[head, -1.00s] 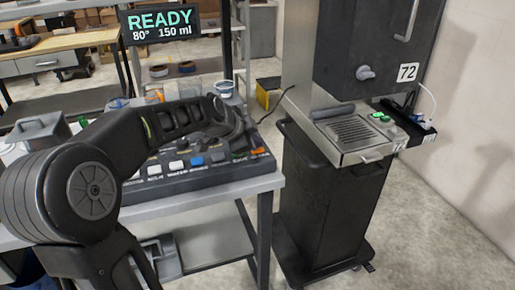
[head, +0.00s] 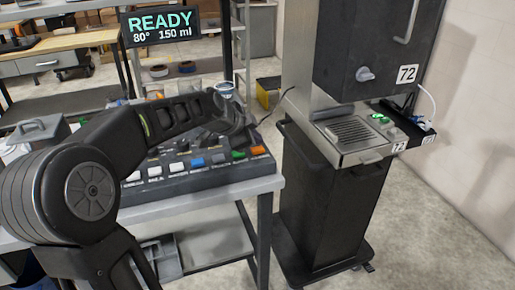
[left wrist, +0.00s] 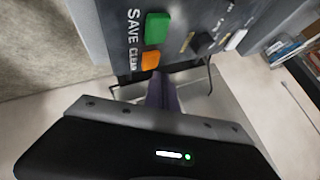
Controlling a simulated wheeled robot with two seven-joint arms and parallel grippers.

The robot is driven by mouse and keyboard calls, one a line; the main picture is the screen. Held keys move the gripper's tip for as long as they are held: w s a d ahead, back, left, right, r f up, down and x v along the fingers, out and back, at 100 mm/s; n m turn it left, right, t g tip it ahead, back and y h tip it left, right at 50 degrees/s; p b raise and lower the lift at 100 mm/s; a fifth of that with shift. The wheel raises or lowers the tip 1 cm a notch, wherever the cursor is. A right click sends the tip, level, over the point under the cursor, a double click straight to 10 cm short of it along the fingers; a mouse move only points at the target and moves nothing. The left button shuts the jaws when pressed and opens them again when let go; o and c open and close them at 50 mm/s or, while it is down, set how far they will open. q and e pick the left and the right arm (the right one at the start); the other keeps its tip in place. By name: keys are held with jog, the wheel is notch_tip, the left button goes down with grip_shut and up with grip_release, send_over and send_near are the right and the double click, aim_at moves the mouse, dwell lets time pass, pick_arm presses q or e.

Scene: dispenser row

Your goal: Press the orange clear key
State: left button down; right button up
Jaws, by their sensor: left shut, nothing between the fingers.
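The orange clear key (head: 257,150) is at the right end of the front key row on the dark control panel (head: 200,177). In the left wrist view the orange key (left wrist: 150,60) sits beside the word "CLEAR", next to the green save key (left wrist: 156,28). My left gripper (head: 243,133) is over the right part of the panel, close to the orange key in the head view. In the left wrist view its shut, empty fingers (left wrist: 162,92) point toward the panel edge by the orange key; contact cannot be told. My right gripper is not in view.
A blue key (head: 197,162) and white keys stand left of the green one. A display (head: 160,27) reads READY, 80°, 150 ml.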

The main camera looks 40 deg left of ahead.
aim_at(255, 150)
pick_arm(q)
jog(key=shift+r, duration=0.1)
jog(key=shift+r+p, duration=1.45)
jog(key=shift+r, duration=1)
